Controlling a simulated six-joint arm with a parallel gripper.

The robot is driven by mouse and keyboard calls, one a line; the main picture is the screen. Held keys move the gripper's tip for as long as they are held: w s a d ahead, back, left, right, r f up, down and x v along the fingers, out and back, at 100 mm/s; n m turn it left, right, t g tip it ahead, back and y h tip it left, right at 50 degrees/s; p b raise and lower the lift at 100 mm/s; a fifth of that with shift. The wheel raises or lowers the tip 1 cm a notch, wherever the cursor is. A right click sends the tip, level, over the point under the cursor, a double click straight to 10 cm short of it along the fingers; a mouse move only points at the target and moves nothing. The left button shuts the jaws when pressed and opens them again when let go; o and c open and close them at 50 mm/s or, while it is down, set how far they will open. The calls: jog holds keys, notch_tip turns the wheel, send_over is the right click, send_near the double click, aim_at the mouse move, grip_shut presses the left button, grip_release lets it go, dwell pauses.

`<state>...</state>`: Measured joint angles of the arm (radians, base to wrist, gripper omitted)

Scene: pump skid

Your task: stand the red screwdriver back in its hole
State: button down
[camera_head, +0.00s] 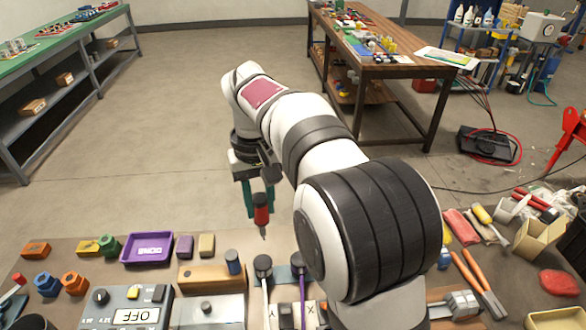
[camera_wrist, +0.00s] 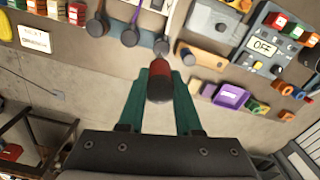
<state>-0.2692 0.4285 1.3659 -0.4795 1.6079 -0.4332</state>
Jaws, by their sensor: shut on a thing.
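A wooden block (camera_head: 203,275) lies below and left of the screwdriver in the head view. A dark blue cylinder (camera_head: 233,262) stands at its right end. The block also shows in the wrist view (camera_wrist: 208,56).
A purple tray (camera_head: 148,248) marked DONE and several coloured blocks and nuts lie to the left. A grey box (camera_head: 130,305) reads OFF. Beyond the bench is open floor.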

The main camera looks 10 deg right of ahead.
jog(key=a+f+n, duration=0.2)
jog(key=a+f, duration=0.2)
jog(key=a, duration=0.6)
jog(key=a+f+n, duration=0.1)
jog(key=a+f, duration=0.2)
jog(key=a, duration=0.6)
jog(key=shift+w+a+f, duration=0.1)
jog(key=shift+w+f, duration=0.15)
jog(key=shift+f, duration=1.05)
jog(key=shift+w+a+f, duration=0.1)
jog(key=shift+w+f, duration=0.1)
jog(key=shift+f, duration=1.05)
jog(key=shift+d+f, duration=0.1)
jog(key=shift+f, duration=2.5)
jog(key=c, duration=0.5)
grip_release()
